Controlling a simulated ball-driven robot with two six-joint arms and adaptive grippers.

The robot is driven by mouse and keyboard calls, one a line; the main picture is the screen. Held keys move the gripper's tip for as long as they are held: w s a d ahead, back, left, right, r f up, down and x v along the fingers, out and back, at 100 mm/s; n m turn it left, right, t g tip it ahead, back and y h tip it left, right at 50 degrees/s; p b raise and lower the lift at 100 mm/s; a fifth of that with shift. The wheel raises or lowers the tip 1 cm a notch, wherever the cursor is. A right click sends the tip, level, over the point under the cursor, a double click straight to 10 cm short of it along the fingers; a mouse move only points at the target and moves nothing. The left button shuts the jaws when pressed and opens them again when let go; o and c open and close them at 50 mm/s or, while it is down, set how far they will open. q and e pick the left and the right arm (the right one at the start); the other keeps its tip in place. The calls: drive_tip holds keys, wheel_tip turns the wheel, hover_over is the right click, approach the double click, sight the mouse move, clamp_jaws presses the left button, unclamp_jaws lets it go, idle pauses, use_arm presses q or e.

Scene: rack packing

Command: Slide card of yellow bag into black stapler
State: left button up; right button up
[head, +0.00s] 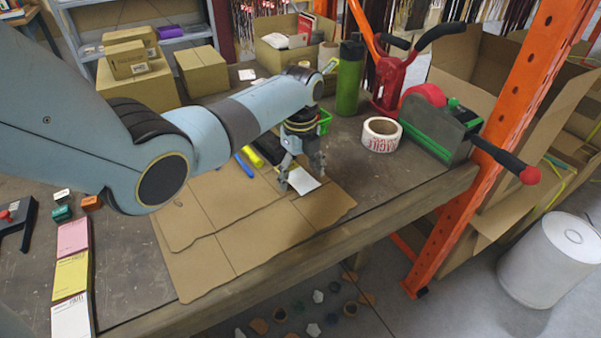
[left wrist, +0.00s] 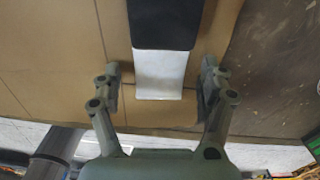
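My left gripper (head: 302,180) is open over the cardboard in the head view. Its two fingers stand apart on either side of a white card (head: 304,182). In the left wrist view the gripper (left wrist: 161,78) straddles the same white card (left wrist: 160,73), with no finger visibly closed on it. A black, round-cornered object (left wrist: 165,22) meets or covers the card's far end; it may be the black stapler, but I cannot tell. No yellow bag can be made out clearly. My right gripper is not in view.
Flat cardboard sheets (head: 205,262) lie under the gripper. A tape roll (head: 381,135), green bottle (head: 350,78) and tape dispenser (head: 432,128) stand to the right. Pink, yellow and white packs (head: 71,275) lie at left. An orange post (head: 480,170) rises beside the table.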

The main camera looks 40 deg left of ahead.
use_arm(q)
wheel_tip(320, 180, up, 12)
idle(0.6)
